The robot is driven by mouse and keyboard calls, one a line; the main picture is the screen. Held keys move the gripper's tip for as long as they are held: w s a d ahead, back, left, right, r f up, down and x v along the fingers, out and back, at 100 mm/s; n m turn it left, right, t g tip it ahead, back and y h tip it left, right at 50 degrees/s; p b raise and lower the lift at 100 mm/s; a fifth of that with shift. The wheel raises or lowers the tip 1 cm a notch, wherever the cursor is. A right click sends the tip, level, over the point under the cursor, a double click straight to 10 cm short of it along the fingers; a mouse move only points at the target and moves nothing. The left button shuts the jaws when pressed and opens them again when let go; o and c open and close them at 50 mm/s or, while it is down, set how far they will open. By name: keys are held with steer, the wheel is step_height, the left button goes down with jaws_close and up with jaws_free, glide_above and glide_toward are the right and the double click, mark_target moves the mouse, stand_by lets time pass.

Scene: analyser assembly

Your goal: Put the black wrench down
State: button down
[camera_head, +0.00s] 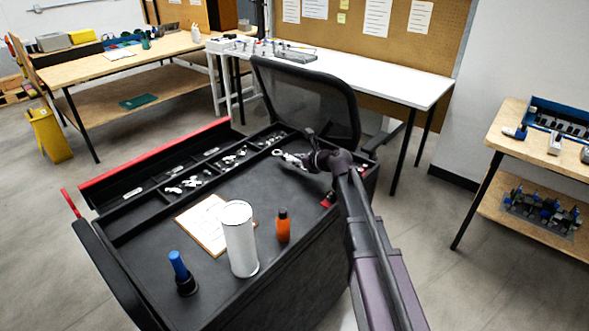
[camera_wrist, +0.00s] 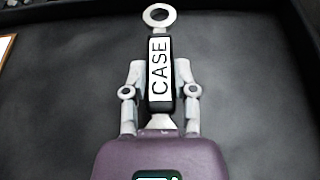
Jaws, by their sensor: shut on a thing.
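The wrench has a silver ring end and a black handle with a white label reading "CASE"; it fills the middle of the wrist view (camera_wrist: 159,18). My gripper (camera_wrist: 159,75) is shut on its handle, one finger on each side, with the ring end pointing away from me. In the head view my gripper (camera_head: 296,160) is over the far right part of the black cart top (camera_head: 150,255), and the wrench's ring (camera_head: 277,153) shows at its tip. I cannot tell whether the wrench touches the surface.
Compartments with small metal parts (camera_head: 190,183) line the far edge. A mesh chair back (camera_head: 310,100) rises behind. The cart top around the wrench is clear.

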steer(key=shift+f+b, duration=1.25)
steer(key=shift+f, duration=0.25)
steer(key=shift+f, duration=0.15)
steer(key=shift+c, duration=2)
jaws_free()
steer(key=shift+r, duration=0.2)
steer(key=shift+s+d+r, duration=0.1)
steer(key=shift+d, duration=0.05)
steer(key=p+v, duration=0.4)
steer(key=v, duration=0.5)
steer(key=shift+s+d+r, duration=0.25)
steer(key=shift+p+v, duration=0.35)
steer(key=shift+v, duration=0.55)
steer(key=shift+f, duration=0.1)
